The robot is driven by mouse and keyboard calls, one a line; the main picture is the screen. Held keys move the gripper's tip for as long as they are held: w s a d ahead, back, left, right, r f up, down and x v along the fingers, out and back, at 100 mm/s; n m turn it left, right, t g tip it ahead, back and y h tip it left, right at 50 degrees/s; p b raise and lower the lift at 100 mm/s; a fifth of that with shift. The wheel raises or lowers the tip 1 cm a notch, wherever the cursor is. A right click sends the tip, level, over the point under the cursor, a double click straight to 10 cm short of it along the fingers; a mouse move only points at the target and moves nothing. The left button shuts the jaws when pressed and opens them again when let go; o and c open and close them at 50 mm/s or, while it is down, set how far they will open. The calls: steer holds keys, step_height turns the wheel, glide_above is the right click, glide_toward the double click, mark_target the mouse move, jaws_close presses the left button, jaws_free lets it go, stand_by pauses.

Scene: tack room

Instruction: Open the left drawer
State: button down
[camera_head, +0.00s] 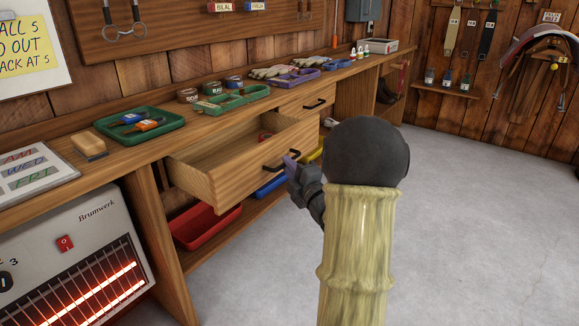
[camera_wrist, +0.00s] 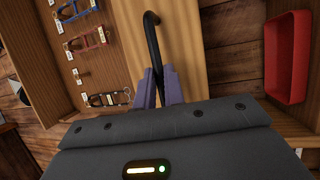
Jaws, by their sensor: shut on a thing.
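The left drawer (camera_head: 197,184) is pulled out from under the wooden counter in the head view, with its inside showing from above. Its black bar handle (camera_head: 272,168) is on the front panel. My gripper (camera_head: 293,164) is at the handle's right part. In the wrist view, the handle (camera_wrist: 151,30) runs down between the purple fingers of my gripper (camera_wrist: 161,76), which are shut on it. The light wood drawer front (camera_wrist: 187,40) lies beside it. My arm hides part of the drawer's right surroundings in the head view.
The right drawer (camera_head: 308,100) is farther along the counter. A red tray (camera_head: 205,226) sits on the shelf below the left drawer. A lit heater (camera_head: 75,262) stands at the left. A green tray (camera_head: 139,140) is on the counter. The grey floor (camera_head: 480,220) at right is clear.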

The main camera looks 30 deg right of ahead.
steer(key=c, duration=1.5)
jaws_free()
steer(key=shift+s, duration=0.1)
steer(key=s+f+b, duration=0.1)
steer(key=s+f, duration=0.2)
steer(key=s, duration=1.1)
steer(key=shift+s+a, duration=0.3)
steer(key=shift+s, duration=0.05)
steer(key=b, duration=0.2)
steer(key=shift+s+f+b, duration=0.15)
steer(key=shift+s+b, duration=0.2)
